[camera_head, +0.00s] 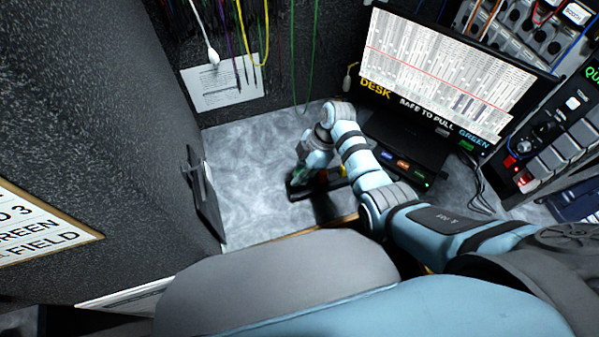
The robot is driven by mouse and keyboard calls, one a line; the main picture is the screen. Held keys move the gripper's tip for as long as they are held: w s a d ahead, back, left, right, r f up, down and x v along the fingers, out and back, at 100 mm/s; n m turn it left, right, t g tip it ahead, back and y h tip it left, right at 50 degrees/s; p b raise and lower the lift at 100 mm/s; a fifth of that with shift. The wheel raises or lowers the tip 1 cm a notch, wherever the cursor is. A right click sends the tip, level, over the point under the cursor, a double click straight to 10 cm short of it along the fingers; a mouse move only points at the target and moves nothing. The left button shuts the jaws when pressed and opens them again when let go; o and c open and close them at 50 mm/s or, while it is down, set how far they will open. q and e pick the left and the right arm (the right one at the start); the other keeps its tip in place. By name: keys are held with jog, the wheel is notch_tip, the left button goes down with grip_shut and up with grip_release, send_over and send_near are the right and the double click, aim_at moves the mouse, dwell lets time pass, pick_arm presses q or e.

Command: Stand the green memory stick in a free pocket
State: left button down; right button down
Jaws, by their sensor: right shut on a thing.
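My right gripper (308,176) points down over a low dark holder (331,186) on the desk. It is shut, and a small green patch between its fingers fits the green memory stick; the gripper hides most of it. I cannot tell whether the stick is above a pocket or inside one. The holder's pockets are too small and covered to make out. A yellow and a red spot show at the holder's right part. My left gripper is not in view.
A black unit (398,168) with blue, orange and green labels stands right of my arm, below a monitor (445,75) reading "SAFE TO PULL GREEN". A dark upright plate (205,200) stands at the left. The grey desk (245,150) between is clear. Cables hang behind.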

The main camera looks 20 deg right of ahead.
jog(key=shift+f, duration=0.1)
jog(key=shift+f+b, duration=0.35)
jog(key=shift+f+b, duration=1)
jog(key=shift+f, duration=0.35)
jog(key=c, duration=1.5)
grip_release()
jog(key=v, duration=1.2)
jog(key=shift+r, duration=0.1)
